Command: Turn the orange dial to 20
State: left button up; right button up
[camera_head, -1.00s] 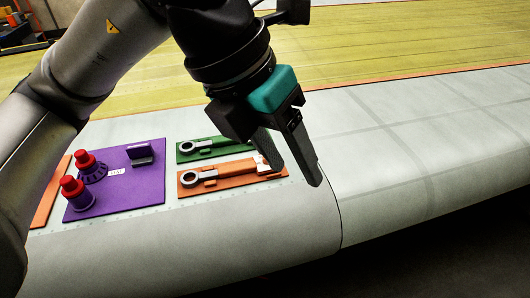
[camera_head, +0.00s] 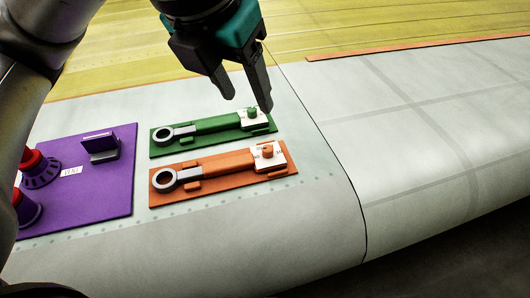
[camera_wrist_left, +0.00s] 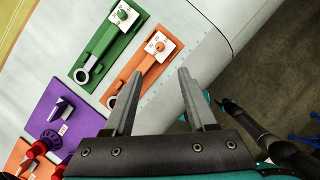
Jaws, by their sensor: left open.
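The orange dial (camera_head: 267,151) is a small knob on a white plate at the right end of an orange panel (camera_head: 224,189), which also bears a wrench-like tool. It also shows in the left wrist view (camera_wrist_left: 159,46), beyond my fingertips. My left gripper (camera_head: 247,103) is open and empty. In the head view its fingertips appear above and behind the orange dial, close to the green dial (camera_head: 252,112). In the left wrist view the fingers (camera_wrist_left: 157,85) stand apart with bare wing surface between them. The scale numbers are too small to read. My right gripper is not in the head view.
A green panel (camera_head: 176,151) with a similar tool lies behind the orange one. A purple panel (camera_head: 108,205) with red-topped knobs (camera_head: 34,160) and a dark raised block (camera_head: 101,147) lies to the left. The wing surface (camera_head: 420,150) to the right is clear.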

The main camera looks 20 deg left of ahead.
pick_arm(q)
jog(key=f, duration=0.1)
jog(key=b, duration=0.2)
send_near(267, 149)
jog(key=x, duration=0.8)
jog(key=shift+w+f, duration=0.1)
jog(key=shift+f, duration=0.05)
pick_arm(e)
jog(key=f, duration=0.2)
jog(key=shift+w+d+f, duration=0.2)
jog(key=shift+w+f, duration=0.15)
pick_arm(q)
grip_shut()
